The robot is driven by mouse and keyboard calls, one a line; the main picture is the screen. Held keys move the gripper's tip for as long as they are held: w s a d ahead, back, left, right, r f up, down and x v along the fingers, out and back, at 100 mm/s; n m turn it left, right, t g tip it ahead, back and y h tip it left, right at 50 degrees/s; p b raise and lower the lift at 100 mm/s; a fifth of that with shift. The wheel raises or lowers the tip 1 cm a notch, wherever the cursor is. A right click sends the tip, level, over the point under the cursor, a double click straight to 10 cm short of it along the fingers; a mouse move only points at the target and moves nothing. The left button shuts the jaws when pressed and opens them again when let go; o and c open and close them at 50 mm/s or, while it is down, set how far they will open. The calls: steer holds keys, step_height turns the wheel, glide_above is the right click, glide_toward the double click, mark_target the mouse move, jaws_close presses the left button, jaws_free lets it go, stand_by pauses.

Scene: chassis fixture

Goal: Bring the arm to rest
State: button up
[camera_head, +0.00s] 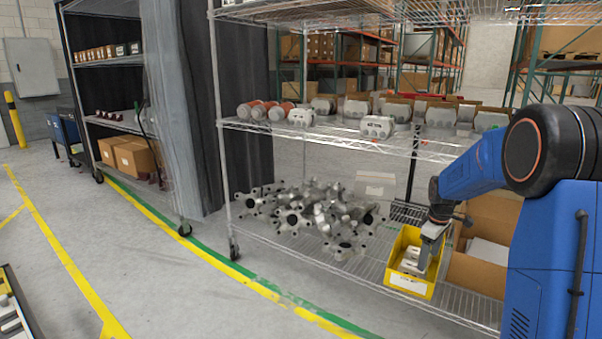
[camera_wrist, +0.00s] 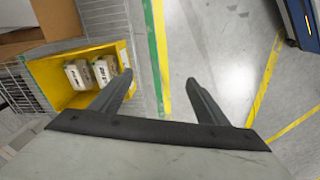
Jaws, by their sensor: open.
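My blue arm (camera_head: 473,170) reaches in from the right in the head view. My gripper (camera_head: 428,262) is at the yellow bin (camera_head: 409,285) on the lower wire shelf. In the wrist view, my gripper (camera_wrist: 160,90) shows two dark fingers spread apart, with floor between them and nothing held. The yellow bin (camera_wrist: 48,88) lies to the left of the fingers there. It holds two pale blocks with dark marks (camera_wrist: 78,75). The gripper partly hides the bin's inside in the head view.
A cardboard box (camera_head: 470,275) stands right of the bin. Several grey metal castings (camera_head: 318,212) lie left of it on the lower shelf. The upper shelf (camera_head: 340,137) carries several parts. Open floor (camera_head: 150,270) with yellow and green lines lies in front.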

steer(key=s+a+r+m+t, duration=0.1)
steer(key=s+a+r, duration=0.25)
steer(key=s, duration=0.35)
steer(key=s+a+r+m, duration=0.2)
steer(key=s+a+r, duration=0.1)
steer(key=s+r, duration=0.3)
steer(key=s+a+r+m+t, duration=0.1)
steer(key=s+a+r, duration=0.25)
steer(key=s, duration=0.45)
steer(key=s+a+m, duration=0.2)
steer(key=s, duration=0.9)
steer(key=s+a+f+m+t, duration=0.1)
steer(key=s+a+m, duration=0.1)
steer(key=s, duration=0.9)
steer(key=shift+t, duration=0.3)
